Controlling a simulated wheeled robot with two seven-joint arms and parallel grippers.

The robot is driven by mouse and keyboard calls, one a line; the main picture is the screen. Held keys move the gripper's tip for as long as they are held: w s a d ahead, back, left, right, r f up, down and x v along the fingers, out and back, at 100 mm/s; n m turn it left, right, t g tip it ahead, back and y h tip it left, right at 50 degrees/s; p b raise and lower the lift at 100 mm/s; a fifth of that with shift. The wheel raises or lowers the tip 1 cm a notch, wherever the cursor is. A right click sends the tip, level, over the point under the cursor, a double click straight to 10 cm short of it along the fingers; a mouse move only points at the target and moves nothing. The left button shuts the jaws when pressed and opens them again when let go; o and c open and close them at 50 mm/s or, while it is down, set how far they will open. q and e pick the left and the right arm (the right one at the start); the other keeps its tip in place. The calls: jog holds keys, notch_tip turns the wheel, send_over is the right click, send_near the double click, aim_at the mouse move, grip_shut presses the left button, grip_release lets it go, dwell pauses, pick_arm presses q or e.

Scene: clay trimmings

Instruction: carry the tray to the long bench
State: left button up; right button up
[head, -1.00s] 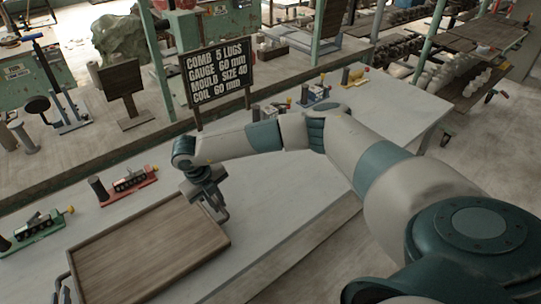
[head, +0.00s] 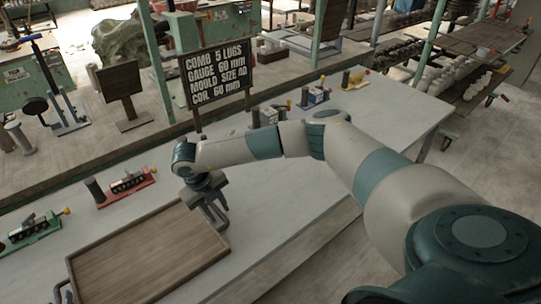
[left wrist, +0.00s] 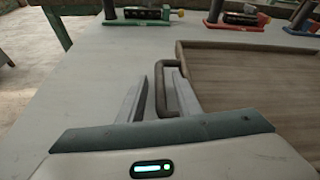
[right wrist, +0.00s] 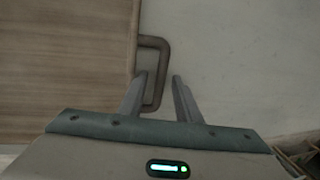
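The tray (head: 150,255) is a shallow brown wooden one with a low rim and a dark bar handle at each end. It lies at the lower left of the head view, on a pale grey bench (head: 300,190). My right gripper (right wrist: 160,75) is open at the right handle (right wrist: 154,42), with the handle's bar between its fingers. It also shows in the head view (head: 217,212). My left gripper (left wrist: 157,72) is open, its fingers either side of the left handle (left wrist: 161,95). Finger contact with either handle cannot be made out.
A red-based tool (head: 126,187) and a green-based tool (head: 35,230) stand behind the tray. A black sign (head: 215,75) with white lettering stands behind the bench. A blue tool (head: 315,95) and a yellow tool (head: 355,78) are farther right. The bench's middle is clear.

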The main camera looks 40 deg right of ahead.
pick_arm(q)
jog(key=shift+s, duration=0.1)
jog(key=v, duration=1.1)
jog(key=shift+s+r, duration=0.2)
jog(key=shift+s, duration=0.15)
pick_arm(e)
jog(key=shift+r, duration=0.1)
jog(key=v, duration=1.1)
jog(key=shift+r, duration=0.35)
jog(key=shift+a, duration=0.1)
